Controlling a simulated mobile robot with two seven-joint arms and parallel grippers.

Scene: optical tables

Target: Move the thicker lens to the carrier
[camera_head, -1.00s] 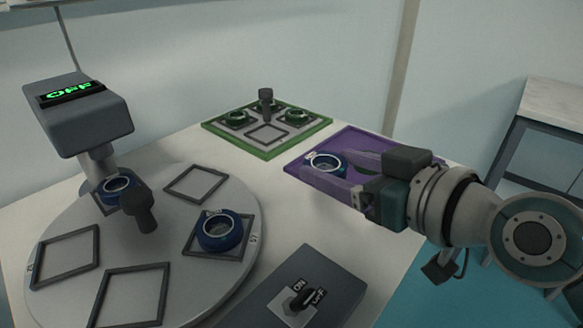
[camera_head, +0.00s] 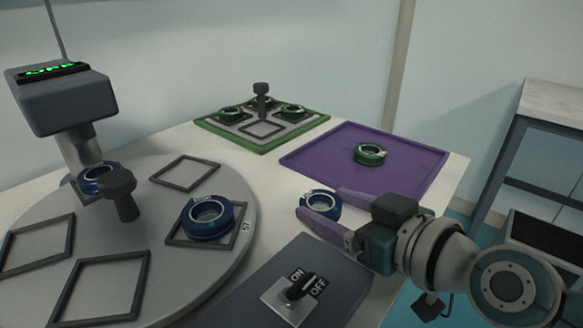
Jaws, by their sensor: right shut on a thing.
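My right gripper (camera_head: 322,209) is shut on a blue-ringed lens (camera_head: 320,204) between the purple mat and the turntable. Whether the lens touches the table I cannot tell. Another blue-ringed lens (camera_head: 208,218) sits in a square frame on the grey turntable (camera_head: 205,276). A third (camera_head: 97,179) is under the box-headed post, partly hidden. A grey plate with an upright handle (camera_head: 262,100), perhaps the carrier, stands on a green mat (camera_head: 263,150) with green-ringed lenses (camera_head: 231,114) in its frames. A lone green-ringed lens (camera_head: 370,154) lies on the purple mat (camera_head: 420,160). My left gripper is out of view.
The box head (camera_head: 60,100) with its green display rises at the left. A dark handle (camera_head: 122,195) stands on the turntable. A switch box (camera_head: 300,285) with an ON/OFF knob is at the front. Several frames on the turntable are empty.

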